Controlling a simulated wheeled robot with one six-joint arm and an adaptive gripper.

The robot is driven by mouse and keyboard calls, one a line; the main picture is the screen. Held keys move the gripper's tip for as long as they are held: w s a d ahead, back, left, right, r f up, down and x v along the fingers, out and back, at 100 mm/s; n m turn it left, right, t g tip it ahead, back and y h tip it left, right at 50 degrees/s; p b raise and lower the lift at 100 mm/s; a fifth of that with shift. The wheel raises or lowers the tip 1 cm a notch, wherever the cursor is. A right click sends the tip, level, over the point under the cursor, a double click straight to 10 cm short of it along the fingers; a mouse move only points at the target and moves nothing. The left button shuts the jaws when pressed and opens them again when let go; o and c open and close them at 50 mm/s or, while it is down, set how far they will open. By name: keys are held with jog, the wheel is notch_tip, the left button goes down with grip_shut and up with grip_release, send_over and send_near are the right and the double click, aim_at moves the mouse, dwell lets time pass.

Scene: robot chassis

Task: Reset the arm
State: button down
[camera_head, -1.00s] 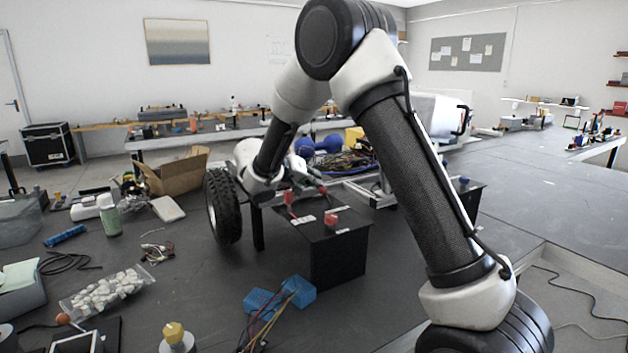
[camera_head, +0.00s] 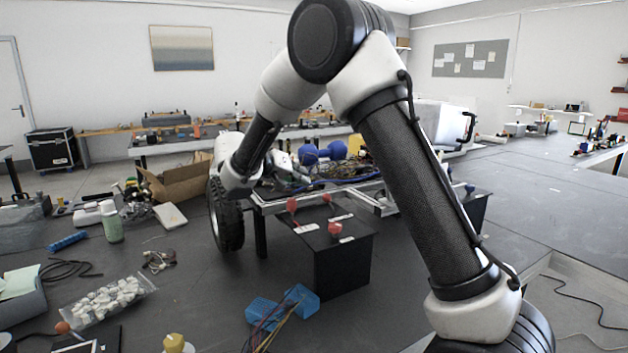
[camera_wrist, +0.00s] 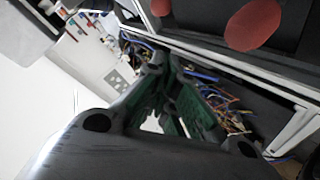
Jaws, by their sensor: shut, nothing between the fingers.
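My arm reaches over the table in the head view, its elbow high at the top and its forearm angled down to the left. My gripper (camera_wrist: 160,62) shows in the wrist view as dark fingers with green inner faces. The fingers are closed together at the tips with nothing between them. In the head view my wrist is near the wheel, and the gripper is mostly hidden there. The robot chassis has a black tire (camera_head: 227,214), a metal frame and a black box (camera_head: 340,262) with red knobs (camera_head: 334,229). Red knobs (camera_wrist: 253,24) also show in the wrist view, apart from the gripper.
A cardboard box (camera_head: 178,183) stands left of the wheel. Blue connectors (camera_head: 298,299) with wires lie in front of the black box. A bag of white pieces (camera_head: 108,300) lies front left. Loose wiring (camera_wrist: 225,110) sits near the gripper in the wrist view. Right table (camera_head: 570,200) is largely clear.

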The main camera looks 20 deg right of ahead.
jog(key=s+d+r+n+g+y, duration=0.1)
jog(key=s+d+r+g+y, duration=0.15)
jog(key=s+d, duration=0.6)
jog(key=s+d+r+g+y, duration=0.2)
jog(key=s+d+r, duration=0.25)
jog(key=s, duration=0.75)
jog(key=s+f+n+t+y, duration=0.1)
jog(key=s+y, duration=0.2)
jog(key=s, duration=0.7)
jog(key=s+f+n+t+y, duration=0.2)
jog(key=s+y, duration=0.1)
jog(key=s, duration=0.7)
jog(key=shift+s+a+f+n+y, duration=0.15)
jog(key=shift+s+f+n+y, duration=0.15)
jog(key=shift+s+y, duration=0.05)
